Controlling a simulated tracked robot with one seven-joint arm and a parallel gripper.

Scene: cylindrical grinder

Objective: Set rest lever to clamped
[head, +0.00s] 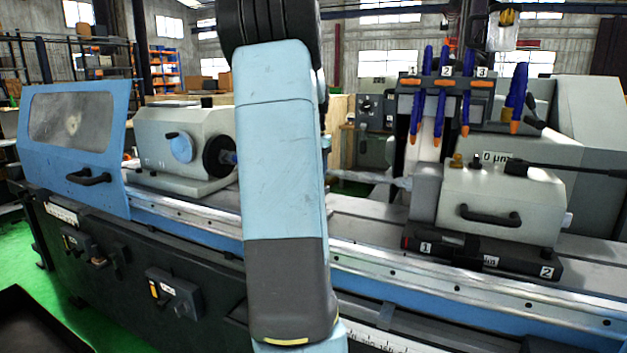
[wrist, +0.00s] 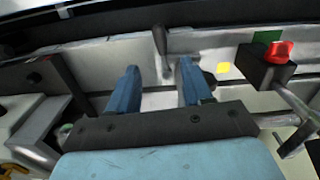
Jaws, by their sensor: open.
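In the wrist view my gripper (wrist: 157,68) is open, its two blue fingers apart with nothing held between them. A dark lever with a rounded grip (wrist: 160,40) stands just beyond the fingertips, in line with the gap. Its lower end reaches toward the space between the fingers; I cannot tell if they touch. It appears to be the rest lever. A green mark (wrist: 266,37) and a yellow mark (wrist: 223,69) lie on the pale surface to its right. In the head view my arm hides the gripper and this lever.
In the wrist view a red knob (wrist: 279,51) on a dark block stands right of the fingers. In the head view the workhead (head: 185,140) is left of my arm. A pale unit with a black handle (head: 500,205) and several blue-orange hoses (head: 442,95) are right.

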